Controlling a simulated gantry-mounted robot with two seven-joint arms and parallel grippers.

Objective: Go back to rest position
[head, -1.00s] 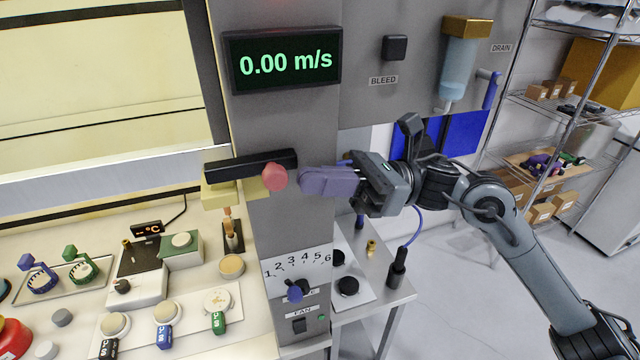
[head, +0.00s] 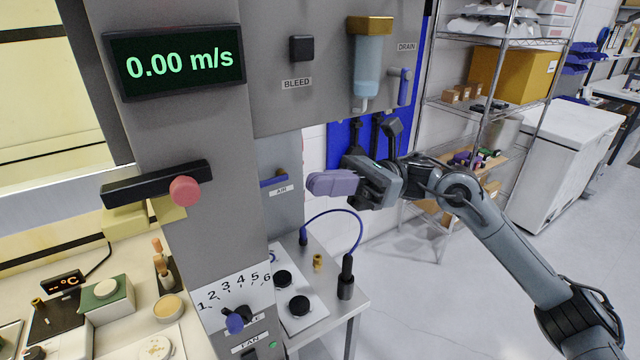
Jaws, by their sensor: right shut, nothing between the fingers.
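My right gripper (head: 334,184), with purple fingers, is shut and empty. It hangs in the air right of the grey column, above the small side table (head: 352,303). A clear gap lies between its fingertips and the black handle with the pink-red knob (head: 185,190) on the column. My right arm reaches in from the lower right. My left gripper is not in view.
The grey column (head: 190,130) carries a display reading 0.00 m/s (head: 175,62) and a numbered dial (head: 235,321). A blue cable (head: 335,212) arches above the side table. A wire shelf (head: 490,120) stands behind my arm. Open floor (head: 430,320) lies at lower right.

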